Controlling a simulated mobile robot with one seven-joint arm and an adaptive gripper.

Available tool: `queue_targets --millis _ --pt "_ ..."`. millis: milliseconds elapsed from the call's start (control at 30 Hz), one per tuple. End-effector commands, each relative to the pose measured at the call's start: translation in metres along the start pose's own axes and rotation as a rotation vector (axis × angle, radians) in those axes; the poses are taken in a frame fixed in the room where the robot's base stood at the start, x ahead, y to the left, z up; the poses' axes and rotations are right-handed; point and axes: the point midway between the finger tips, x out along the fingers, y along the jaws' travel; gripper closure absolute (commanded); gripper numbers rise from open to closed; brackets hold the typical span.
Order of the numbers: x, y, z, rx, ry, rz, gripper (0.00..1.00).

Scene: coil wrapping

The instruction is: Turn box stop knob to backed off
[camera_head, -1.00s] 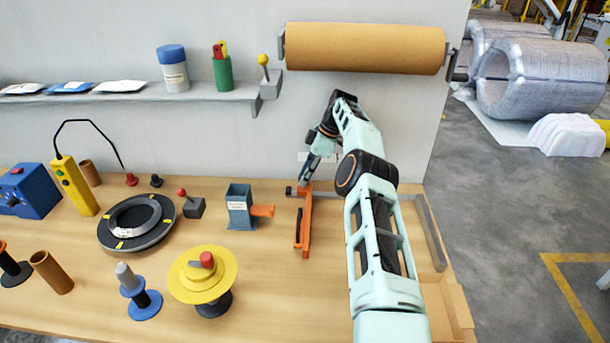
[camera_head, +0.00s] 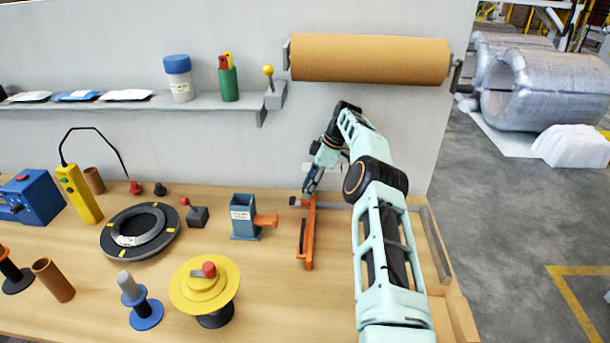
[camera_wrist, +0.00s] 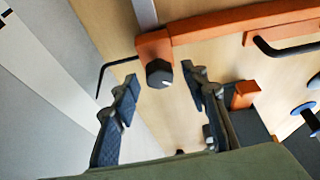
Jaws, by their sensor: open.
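A round dark knob (camera_wrist: 158,74), which I take to be the box stop knob, sits at the end of an orange bar (camera_wrist: 235,24) in the wrist view. In the head view this knob (camera_head: 293,201) shows small at the far end of the orange frame (camera_head: 307,240) on the bench. My gripper (camera_wrist: 159,80) is open, one finger on each side of the knob, with visible gaps. It holds nothing. In the head view my gripper (camera_head: 308,190) is over the far end of the orange frame and partly hides it. The knob's setting cannot be read.
A blue-grey holder (camera_head: 243,218) with an orange arm stands left of the orange frame. A grey rail (camera_head: 435,245) lies to the right. The wall shelf (camera_head: 130,103) and brown paper roll (camera_head: 370,59) are behind. Bench around the frame is mostly clear.

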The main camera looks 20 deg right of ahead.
Motion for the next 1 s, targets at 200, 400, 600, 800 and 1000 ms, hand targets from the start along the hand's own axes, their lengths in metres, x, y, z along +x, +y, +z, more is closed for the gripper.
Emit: queue_targets --millis 200,400,600,800,1000 --pt "0.0019 -0.0011 0.0011 0.067 0.0 0.027 0.59" --pt "0.002 -0.0014 0.0011 0.161 0.0 0.069 0.59" --pt "0.0022 -0.0025 0.0012 0.289 -0.001 0.121 0.59" --pt "0.0024 -0.0036 0.0 0.45 -0.001 0.188 0.59" --pt "0.0017 -0.0043 -0.0012 0.614 -0.001 0.257 0.59"
